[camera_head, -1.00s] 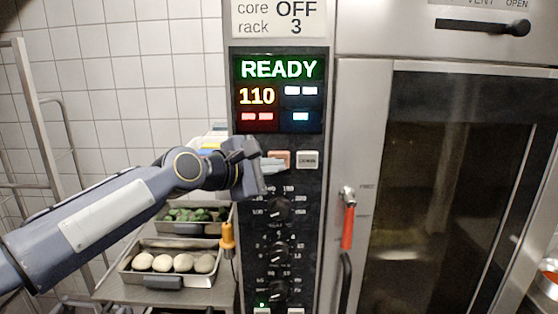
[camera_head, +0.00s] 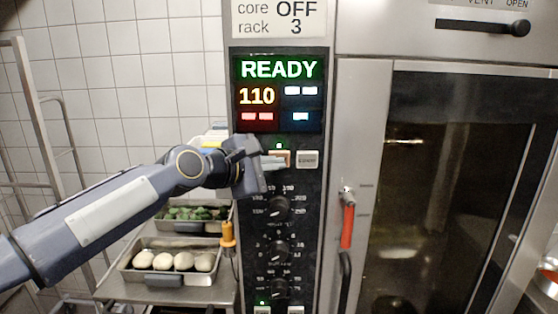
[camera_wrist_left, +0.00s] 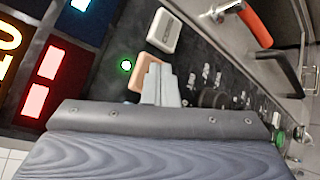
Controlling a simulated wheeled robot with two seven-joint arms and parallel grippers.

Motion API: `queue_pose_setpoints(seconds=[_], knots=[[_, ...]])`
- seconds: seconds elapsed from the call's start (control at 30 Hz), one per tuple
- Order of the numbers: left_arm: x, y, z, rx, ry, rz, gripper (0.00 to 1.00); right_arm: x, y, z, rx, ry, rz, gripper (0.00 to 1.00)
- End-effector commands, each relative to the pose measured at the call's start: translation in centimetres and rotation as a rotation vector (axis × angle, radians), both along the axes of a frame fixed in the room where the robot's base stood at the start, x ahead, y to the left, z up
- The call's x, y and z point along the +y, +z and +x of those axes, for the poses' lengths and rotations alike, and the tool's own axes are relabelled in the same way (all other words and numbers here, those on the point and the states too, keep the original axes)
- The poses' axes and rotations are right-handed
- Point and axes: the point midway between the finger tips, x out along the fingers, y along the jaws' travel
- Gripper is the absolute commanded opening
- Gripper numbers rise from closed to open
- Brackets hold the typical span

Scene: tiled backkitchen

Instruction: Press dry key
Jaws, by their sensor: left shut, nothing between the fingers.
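The control panel (camera_head: 318,180) stands upright at the middle of the head view. An orange-tan key (camera_head: 285,155) and a white key (camera_head: 307,160) sit side by side below its display. The labels are too small to read. My left gripper (camera_head: 274,162) is shut and empty, its fingertips at the orange-tan key and partly covering it. In the left wrist view, the fingertips (camera_wrist_left: 160,88) overlap the orange-tan key (camera_wrist_left: 142,74); contact cannot be told for sure. A green lamp (camera_head: 279,146) glows just above that key. My right gripper is not in view.
The display (camera_head: 279,93) reads READY and 110. Knobs (camera_head: 278,208) run down the panel below the keys. A red oven handle (camera_head: 348,225) and glass door are at right. Trays of dough balls (camera_head: 175,262) and greens (camera_head: 193,213) stand at lower left.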

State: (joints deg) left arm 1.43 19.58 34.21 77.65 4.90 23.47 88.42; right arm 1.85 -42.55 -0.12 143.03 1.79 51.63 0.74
Motion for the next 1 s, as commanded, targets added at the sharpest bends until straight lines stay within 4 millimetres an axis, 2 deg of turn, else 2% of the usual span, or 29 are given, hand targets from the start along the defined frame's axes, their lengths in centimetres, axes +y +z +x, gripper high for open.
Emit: queue_pose_setpoints(seconds=[0.23,0.53,0.87,1.0], knots=[[0.1,-0.1,-0.1,0.000,0.001,0.000,0.00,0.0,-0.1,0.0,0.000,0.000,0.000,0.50],[0.1,-0.1,-1.4,0.000,0.002,0.001,0.00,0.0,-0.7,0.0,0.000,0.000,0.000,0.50],[0.1,-0.1,-1.7,0.000,0.001,0.001,0.00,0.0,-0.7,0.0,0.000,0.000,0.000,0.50],[0.1,-0.1,-2.5,-0.001,0.000,0.002,0.00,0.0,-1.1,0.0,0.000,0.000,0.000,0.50]])
